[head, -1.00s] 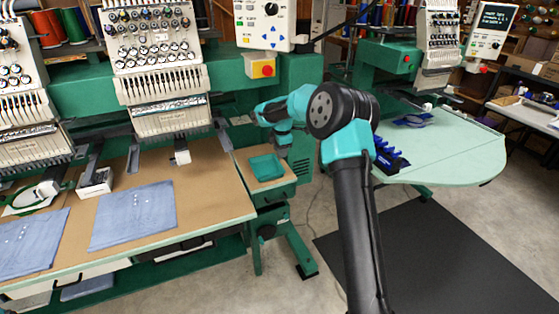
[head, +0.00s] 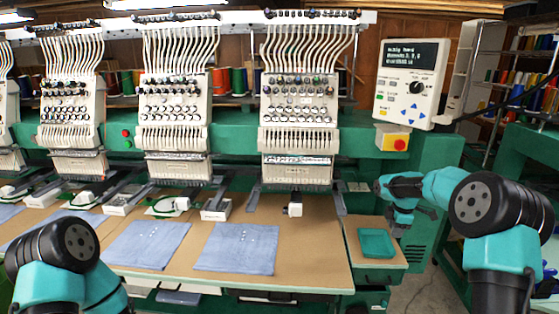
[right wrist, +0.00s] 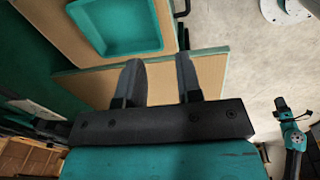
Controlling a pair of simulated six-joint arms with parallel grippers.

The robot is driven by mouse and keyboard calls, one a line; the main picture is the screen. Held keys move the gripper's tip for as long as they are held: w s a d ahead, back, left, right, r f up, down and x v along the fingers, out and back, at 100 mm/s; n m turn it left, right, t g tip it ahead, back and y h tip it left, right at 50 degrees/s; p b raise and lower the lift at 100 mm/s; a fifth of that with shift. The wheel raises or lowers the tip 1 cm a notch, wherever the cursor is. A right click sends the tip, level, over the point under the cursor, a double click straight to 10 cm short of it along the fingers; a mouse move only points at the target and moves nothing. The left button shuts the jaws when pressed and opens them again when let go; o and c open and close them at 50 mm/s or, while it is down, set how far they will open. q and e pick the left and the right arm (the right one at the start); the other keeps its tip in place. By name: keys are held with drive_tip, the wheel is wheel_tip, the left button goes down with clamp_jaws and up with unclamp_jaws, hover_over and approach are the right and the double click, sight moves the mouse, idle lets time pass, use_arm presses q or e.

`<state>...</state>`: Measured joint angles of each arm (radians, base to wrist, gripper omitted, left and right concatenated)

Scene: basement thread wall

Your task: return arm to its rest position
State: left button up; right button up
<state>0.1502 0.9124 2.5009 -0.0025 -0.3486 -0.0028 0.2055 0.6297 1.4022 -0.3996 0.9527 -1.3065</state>
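My right arm comes in from the right in the head view, bent at its elbow. Its gripper (head: 414,215) hangs just right of and behind a small green tray (head: 377,243). In the right wrist view, the two dark fingers of this right gripper (right wrist: 158,62) stand apart with nothing between them. The green tray (right wrist: 118,48) shows beyond the fingers, toward the top left, apart from them. My left arm shows only its elbow part at the bottom left of the head view. My left gripper is out of view.
Embroidery heads (head: 299,110) line the back above a tan table (head: 320,245). Blue cloth pieces (head: 237,248) lie on it. A control panel (head: 411,84) stands above a yellow box with a red button (head: 392,141). Open floor (right wrist: 240,60) shows in the right wrist view.

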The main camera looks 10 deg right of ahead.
drive_tip(key=s+a+f+m+g+y, duration=0.15)
drive_tip(key=s+a+f+m, duration=0.25)
drive_tip(key=s+a+f, duration=0.55)
drive_tip(key=s+a+f+m+y, duration=0.2)
drive_tip(key=s+a+f+m, duration=0.35)
drive_tip(key=f, duration=0.75)
drive_tip(key=s+a+f+m, duration=0.3)
drive_tip(key=s+a+f, duration=0.1)
drive_tip(key=s, duration=0.5)
drive_tip(key=s+a+f+m, duration=0.4)
drive_tip(key=s+a, duration=0.3)
drive_tip(key=s, duration=0.2)
drive_tip(key=shift+t, duration=0.45)
